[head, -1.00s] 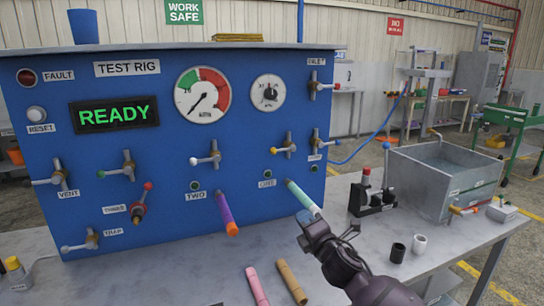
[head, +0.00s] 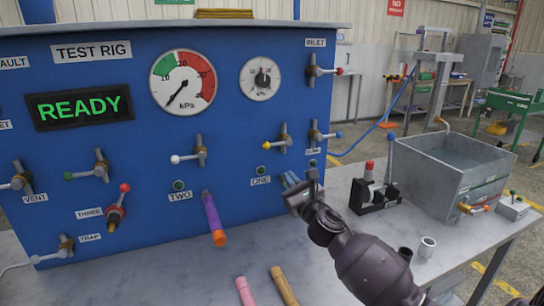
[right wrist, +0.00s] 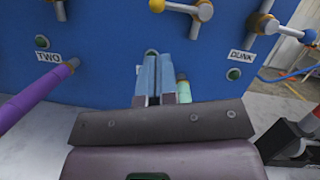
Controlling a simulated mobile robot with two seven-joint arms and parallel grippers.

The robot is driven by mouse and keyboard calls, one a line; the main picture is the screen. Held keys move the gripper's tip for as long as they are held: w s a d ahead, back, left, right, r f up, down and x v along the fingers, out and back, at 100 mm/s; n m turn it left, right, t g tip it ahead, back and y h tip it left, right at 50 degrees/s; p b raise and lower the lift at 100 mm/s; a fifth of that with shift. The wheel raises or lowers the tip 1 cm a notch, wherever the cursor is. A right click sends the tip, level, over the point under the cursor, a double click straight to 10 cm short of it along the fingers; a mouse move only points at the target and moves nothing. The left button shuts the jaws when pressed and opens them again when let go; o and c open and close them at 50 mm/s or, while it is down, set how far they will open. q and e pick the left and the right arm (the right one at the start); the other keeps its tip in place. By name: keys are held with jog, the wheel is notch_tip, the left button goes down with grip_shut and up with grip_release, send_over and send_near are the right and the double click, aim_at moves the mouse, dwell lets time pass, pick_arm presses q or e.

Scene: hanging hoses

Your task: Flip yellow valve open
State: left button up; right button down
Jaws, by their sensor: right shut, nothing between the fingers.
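The yellow-tipped valve sits on the blue test rig panel above the ONE port. Its yellow knob (head: 267,146) points left and slightly down from the metal body (head: 284,140). In the right wrist view, the yellow knob (right wrist: 156,6) is at the top, left of the valve body (right wrist: 203,11). My right gripper (head: 289,180) is in front of the panel by the ONE port, below the valve and apart from it. In the right wrist view its blue-grey fingers (right wrist: 158,62) are together and empty. My left gripper is not in view.
A light green hose (right wrist: 183,88) is just right of my fingers, mostly hidden in the head view. A purple hose (head: 213,218) hangs from TWO. A blue-knobbed valve (head: 316,136) is close right of the yellow one. A black stand (head: 374,190) is on the bench.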

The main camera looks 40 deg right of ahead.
aim_at(276, 144)
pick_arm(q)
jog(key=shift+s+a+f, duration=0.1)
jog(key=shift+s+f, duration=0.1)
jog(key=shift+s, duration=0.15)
pick_arm(e)
jog(key=shift+f+n, duration=0.1)
jog(key=shift+n, duration=0.2)
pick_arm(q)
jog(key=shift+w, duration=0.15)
pick_arm(e)
jog(key=shift+w, duration=0.1)
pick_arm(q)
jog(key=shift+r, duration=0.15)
pick_arm(e)
jog(key=x, duration=1)
jog(key=shift+w, duration=0.15)
